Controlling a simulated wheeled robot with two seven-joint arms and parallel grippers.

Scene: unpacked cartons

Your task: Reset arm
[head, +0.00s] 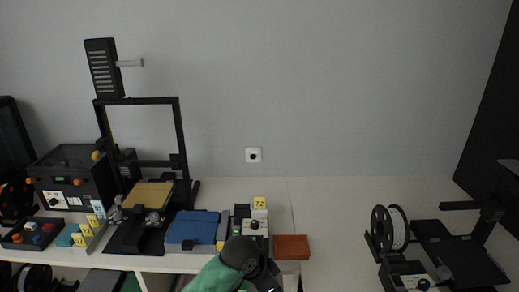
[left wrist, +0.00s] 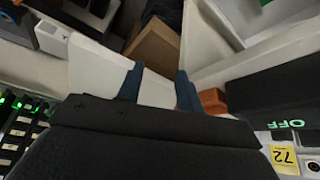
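My left gripper (left wrist: 159,88) shows in the left wrist view with two dark blue fingers. The fingers stand apart with nothing between them, so it is open and empty. In the head view, part of my arm with a green cover and a dark joint (head: 240,254) comes in at the bottom middle, in front of the bench edge. The gripper itself is not clearly visible there. My right gripper is in neither view.
An orange-brown tray (head: 292,247) lies on the bench right of my arm. A blue box (head: 193,229), a printer with a yellow plate (head: 148,195) and numbered tags stand left. Bench between is clear.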

